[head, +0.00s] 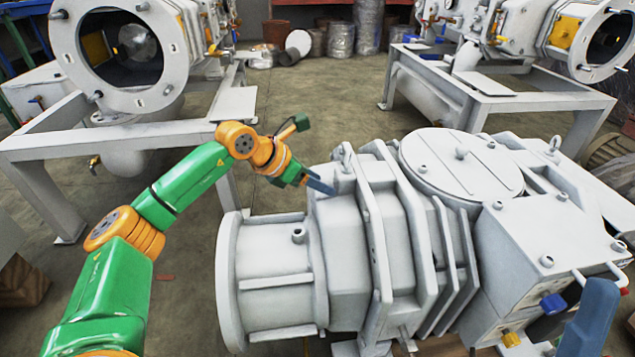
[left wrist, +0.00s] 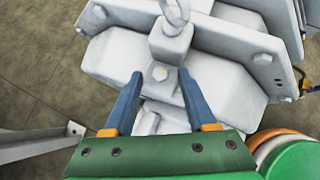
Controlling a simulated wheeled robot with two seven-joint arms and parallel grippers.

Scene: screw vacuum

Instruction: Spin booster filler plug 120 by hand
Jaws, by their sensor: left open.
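The grey vacuum booster (head: 370,240) stands in front of me. In the head view the plug is hidden by the gripper. A blue finger (head: 590,320), apparently of my right gripper, shows at the lower right.
A lifting eye (left wrist: 173,12) stands just beyond the plug, and tall ribs (head: 385,225) rise to its right. A round lid (head: 460,165) and a box with valves (head: 530,265) are further right. Similar machines on stands (head: 110,140) fill the back. Open floor lies behind.

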